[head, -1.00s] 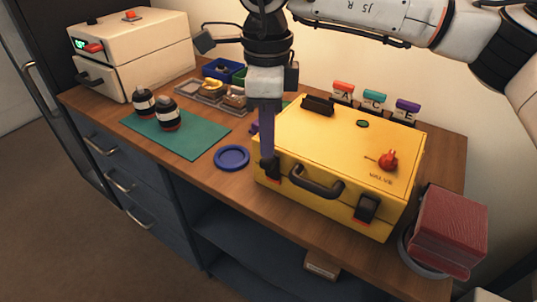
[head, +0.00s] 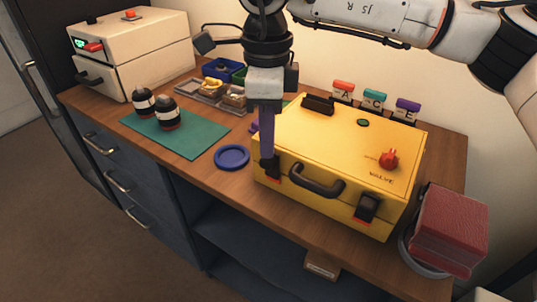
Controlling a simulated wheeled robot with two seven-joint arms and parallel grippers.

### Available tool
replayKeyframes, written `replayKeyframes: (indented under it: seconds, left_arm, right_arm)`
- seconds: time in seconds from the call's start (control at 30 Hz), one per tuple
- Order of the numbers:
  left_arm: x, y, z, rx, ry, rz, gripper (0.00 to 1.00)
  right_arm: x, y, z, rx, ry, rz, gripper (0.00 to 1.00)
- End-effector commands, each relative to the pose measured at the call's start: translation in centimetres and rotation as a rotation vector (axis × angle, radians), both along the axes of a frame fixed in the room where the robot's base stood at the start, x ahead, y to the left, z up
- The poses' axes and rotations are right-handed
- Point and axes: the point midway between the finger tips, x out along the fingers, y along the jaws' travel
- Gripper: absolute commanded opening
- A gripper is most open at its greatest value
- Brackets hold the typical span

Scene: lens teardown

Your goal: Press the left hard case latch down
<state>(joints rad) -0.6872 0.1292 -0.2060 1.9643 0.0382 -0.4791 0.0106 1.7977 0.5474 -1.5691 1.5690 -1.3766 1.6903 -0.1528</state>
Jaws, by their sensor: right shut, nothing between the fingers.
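A yellow hard case (head: 330,140) stands closed on the wooden counter. Its front has a black handle (head: 316,188) between two dark latches. The left latch (head: 271,170) is partly hidden behind my right gripper's fingers. The right latch (head: 367,208) is in plain view, with a red strip at its lower edge. My right gripper (head: 268,158) points down at the case's left front corner. Its purple-grey fingers are shut with nothing between them, and their tips are at the left latch. I cannot tell whether they touch it. My left gripper is not in view.
A blue ring dish (head: 231,157) lies left of the case. Two black-and-white lens parts (head: 167,113) stand on a green mat (head: 190,139). A red block (head: 450,230) is at the right front. Labelled tags (head: 375,99) stand behind the case.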

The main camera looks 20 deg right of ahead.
Motion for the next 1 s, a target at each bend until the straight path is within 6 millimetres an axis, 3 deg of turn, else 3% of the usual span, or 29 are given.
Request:
replayKeyframes:
  seconds: [1.0]
  left_arm:
    - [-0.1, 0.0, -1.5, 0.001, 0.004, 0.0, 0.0]
  right_arm:
    - [0.0, 0.0, -1.8, 0.0, 0.001, 0.0, 0.0]
